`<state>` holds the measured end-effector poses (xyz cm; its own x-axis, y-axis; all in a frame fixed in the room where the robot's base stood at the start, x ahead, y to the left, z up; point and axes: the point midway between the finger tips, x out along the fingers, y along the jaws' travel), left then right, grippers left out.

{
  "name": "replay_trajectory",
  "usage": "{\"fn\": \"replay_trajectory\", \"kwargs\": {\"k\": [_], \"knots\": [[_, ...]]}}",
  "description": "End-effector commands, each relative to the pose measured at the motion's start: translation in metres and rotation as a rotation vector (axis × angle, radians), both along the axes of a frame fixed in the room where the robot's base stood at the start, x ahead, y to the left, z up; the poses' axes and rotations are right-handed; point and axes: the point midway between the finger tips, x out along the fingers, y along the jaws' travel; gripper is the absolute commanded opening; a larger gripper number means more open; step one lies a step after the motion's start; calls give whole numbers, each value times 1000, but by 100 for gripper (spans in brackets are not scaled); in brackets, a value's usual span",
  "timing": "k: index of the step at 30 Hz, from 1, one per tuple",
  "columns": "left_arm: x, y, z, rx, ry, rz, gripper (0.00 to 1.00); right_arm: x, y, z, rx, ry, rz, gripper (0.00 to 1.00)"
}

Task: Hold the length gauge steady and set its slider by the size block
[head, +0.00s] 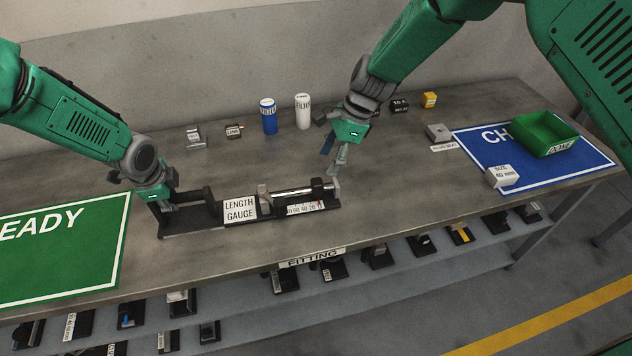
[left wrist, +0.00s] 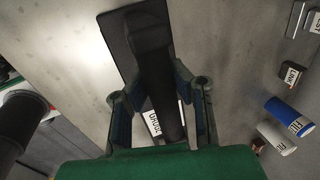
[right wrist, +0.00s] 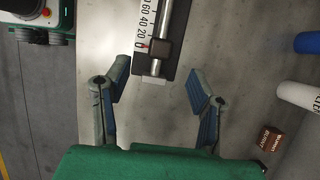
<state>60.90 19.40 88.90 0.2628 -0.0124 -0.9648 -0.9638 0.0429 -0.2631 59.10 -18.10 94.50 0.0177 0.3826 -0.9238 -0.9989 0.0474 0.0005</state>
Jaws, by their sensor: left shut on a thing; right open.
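The length gauge (head: 226,227) is a long black tool lying on the grey bench, with a white label, a steel rod and a number scale. Its dark slider (head: 317,187) sits near the rod's right end; in the right wrist view the slider (right wrist: 161,49) has a red mark close to the scale's low end. My left gripper (head: 167,203) is shut on the gauge's black handle (left wrist: 155,75) at the left end. My right gripper (head: 335,165) is open and empty, just beyond the slider end. The white size block (head: 502,177), marked 40 mm, rests at the blue mat's left front.
A green tray (head: 545,135) stands on the blue mat (head: 480,142). A blue cylinder (head: 268,117), a white cylinder (head: 303,112) and small blocks stand along the back. A green mat (head: 70,250) lies at the left. Bare bench separates the gauge from the blue mat.

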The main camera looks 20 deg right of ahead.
Motion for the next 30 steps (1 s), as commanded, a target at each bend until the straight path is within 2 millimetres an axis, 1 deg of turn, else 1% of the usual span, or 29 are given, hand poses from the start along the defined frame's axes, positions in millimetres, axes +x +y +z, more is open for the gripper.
{"fn": "replay_trajectory", "kwargs": {"k": [1,6,12,16,25,26,27,29,30], "knots": [[-7,-2,-7,1,16,-7,0,0,5,-13,-1,2,1,50],[-7,-2,-7,1,16,-7,0,0,18,-45,-1,1,0,50],[-7,-2,-7,1,15,-7,0,1,28,-70,0,-1,1,50],[-7,-2,-7,1,15,-8,0,1,31,-77,0,-2,-1,50],[-7,-2,-7,1,15,-8,0,2,32,-79,0,-2,0,50],[-7,-2,-7,1,15,-8,0,2,32,-79,-1,-2,0,43],[-7,-2,-7,1,15,-8,0,2,32,-79,-1,-2,0,29],[-7,-2,-7,1,15,-8,0,1,32,-79,-1,-2,0,8],[-7,-2,-7,1,15,-8,0,1,32,-79,-1,-2,0,0]]}}
